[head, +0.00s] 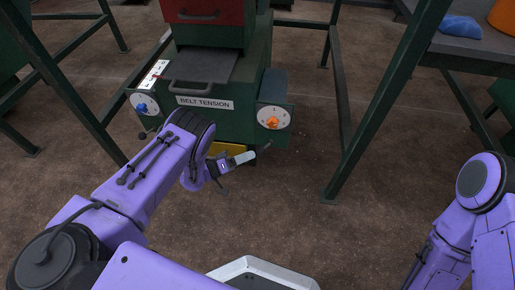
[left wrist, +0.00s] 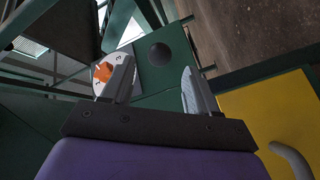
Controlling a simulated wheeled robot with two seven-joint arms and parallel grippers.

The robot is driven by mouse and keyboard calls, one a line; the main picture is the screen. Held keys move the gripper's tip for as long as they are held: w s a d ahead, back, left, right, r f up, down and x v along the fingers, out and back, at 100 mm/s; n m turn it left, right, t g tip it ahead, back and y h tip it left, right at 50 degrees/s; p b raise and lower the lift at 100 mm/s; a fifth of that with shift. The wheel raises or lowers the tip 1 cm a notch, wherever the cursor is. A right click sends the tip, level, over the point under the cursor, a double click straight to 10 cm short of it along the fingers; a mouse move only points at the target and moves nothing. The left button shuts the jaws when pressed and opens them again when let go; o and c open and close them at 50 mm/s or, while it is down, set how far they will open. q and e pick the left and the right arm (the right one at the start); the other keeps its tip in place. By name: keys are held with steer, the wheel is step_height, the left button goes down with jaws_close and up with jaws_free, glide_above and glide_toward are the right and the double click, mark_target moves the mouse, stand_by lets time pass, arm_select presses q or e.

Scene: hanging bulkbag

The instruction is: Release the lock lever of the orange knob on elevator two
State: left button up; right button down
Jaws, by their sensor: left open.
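The orange knob (head: 272,123) sits on a white dial on the right side of the green machine labelled BELT TENSION. In the left wrist view the orange knob (left wrist: 103,72) is partly behind the left finger. A dark lever (head: 265,148) sticks out below the dial. Its round black ball end (left wrist: 160,54) shows between and beyond my fingertips in the left wrist view. My left gripper (head: 243,158) is just below and left of the dial. It is open and empty, with the fingers (left wrist: 157,85) apart. I cannot tell how far the ball is from them. My right gripper is out of view.
A blue knob (head: 141,107) with its own dial and lever is on the machine's left side. A yellow panel (left wrist: 265,115) is beside my left gripper. Green frame legs (head: 388,95) stand to the right. The brown floor (head: 300,225) in front is clear.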

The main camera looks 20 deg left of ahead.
arm_select(q)
steer(key=p+v, duration=0.1)
steer(key=v, duration=0.3)
steer(key=shift+s+a, duration=0.1)
steer(key=shift+s, duration=0.05)
